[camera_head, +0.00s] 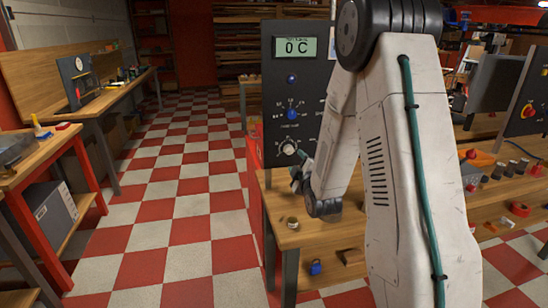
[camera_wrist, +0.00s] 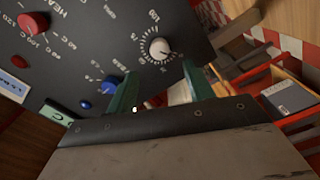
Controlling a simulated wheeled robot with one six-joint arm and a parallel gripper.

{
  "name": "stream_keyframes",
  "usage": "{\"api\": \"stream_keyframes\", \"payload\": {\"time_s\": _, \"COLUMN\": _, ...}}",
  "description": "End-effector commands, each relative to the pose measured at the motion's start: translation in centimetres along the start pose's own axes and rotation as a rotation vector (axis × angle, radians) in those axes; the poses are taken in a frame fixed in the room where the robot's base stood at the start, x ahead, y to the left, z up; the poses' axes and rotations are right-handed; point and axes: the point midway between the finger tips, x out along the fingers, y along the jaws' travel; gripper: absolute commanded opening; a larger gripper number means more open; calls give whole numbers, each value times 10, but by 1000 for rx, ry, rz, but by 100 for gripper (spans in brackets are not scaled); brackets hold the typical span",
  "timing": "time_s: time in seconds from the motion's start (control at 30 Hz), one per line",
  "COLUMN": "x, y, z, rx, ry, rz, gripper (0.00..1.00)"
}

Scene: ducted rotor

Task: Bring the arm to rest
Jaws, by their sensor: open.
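My arm (camera_head: 410,150) reaches down and away on the right of the head view. Its gripper (camera_head: 298,180) is above the wooden bench, just below the white knob (camera_head: 288,147) of the dark control panel (camera_head: 275,110). In the wrist view the two green fingers of my gripper (camera_wrist: 162,88) are apart. The white knob (camera_wrist: 159,48) sits beyond the fingertips, apart from them. I see nothing held. My forearm hides the panel's right part in the head view.
The panel's display (camera_head: 296,47) reads 0 C. A blue button (camera_head: 291,78) and blue knob (camera_head: 291,114) are below it. The wrist view also shows a red knob (camera_wrist: 33,23). A tape roll (camera_head: 292,223) lies on the bench (camera_head: 325,240). Checkered floor is clear at left.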

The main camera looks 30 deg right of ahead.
Motion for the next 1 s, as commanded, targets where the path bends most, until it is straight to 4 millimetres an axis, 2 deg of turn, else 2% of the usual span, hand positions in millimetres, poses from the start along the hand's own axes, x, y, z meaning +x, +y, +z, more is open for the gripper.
{"api": "stream_keyframes", "payload": {"time_s": 0.27, "x": 0, "y": 2, "z": -6, "rx": 16, "ry": -5, "rz": -21, "gripper": 52}}
{"api": "stream_keyframes", "payload": {"time_s": 0.43, "x": -8, "y": 12, "z": -34, "rx": 119, "ry": -57, "rz": -160, "gripper": 52}}
{"api": "stream_keyframes", "payload": {"time_s": 0.57, "x": -32, "y": 20, "z": -63, "rx": 241, "ry": -143, "rz": -315, "gripper": 52}}
{"api": "stream_keyframes", "payload": {"time_s": 0.77, "x": -96, "y": 29, "z": -99, "rx": 417, "ry": -326, "rz": -540, "gripper": 52}}
{"api": "stream_keyframes", "payload": {"time_s": 0.87, "x": -140, "y": 34, "z": -114, "rx": 497, "ry": -437, "rz": -641, "gripper": 52}}
{"api": "stream_keyframes", "payload": {"time_s": 1.0, "x": -211, "y": 41, "z": -129, "rx": 591, "ry": -609, "rz": -766, "gripper": 52}}
